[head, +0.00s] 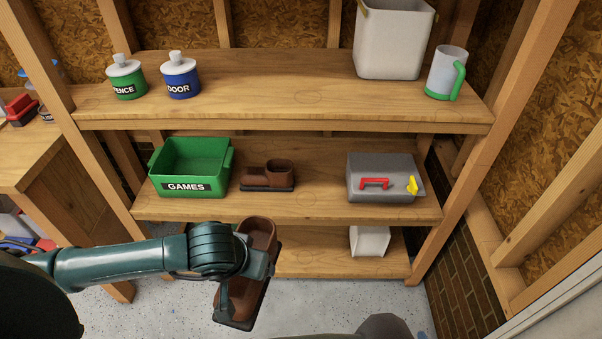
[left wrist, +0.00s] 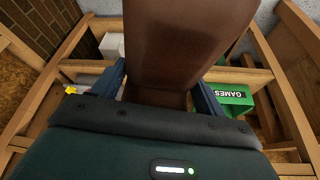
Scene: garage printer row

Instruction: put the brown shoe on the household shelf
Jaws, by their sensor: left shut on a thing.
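A brown shoe (head: 260,236) with a dark sole is held by my left gripper (head: 246,284), in front of the shelf unit. The shoe is tilted, and the gripper covers part of it. In the left wrist view the brown shoe (left wrist: 185,45) fills the space between the two fingers. A second brown shoe (head: 268,175) stands on the middle board of the household shelf (head: 318,189), to the right of the green bin. My right gripper is not in view.
A green GAMES bin (head: 190,168) and a grey toolbox (head: 383,178) stand on the middle board, with bare wood between shoe and toolbox. A white box (head: 369,241) stands below.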

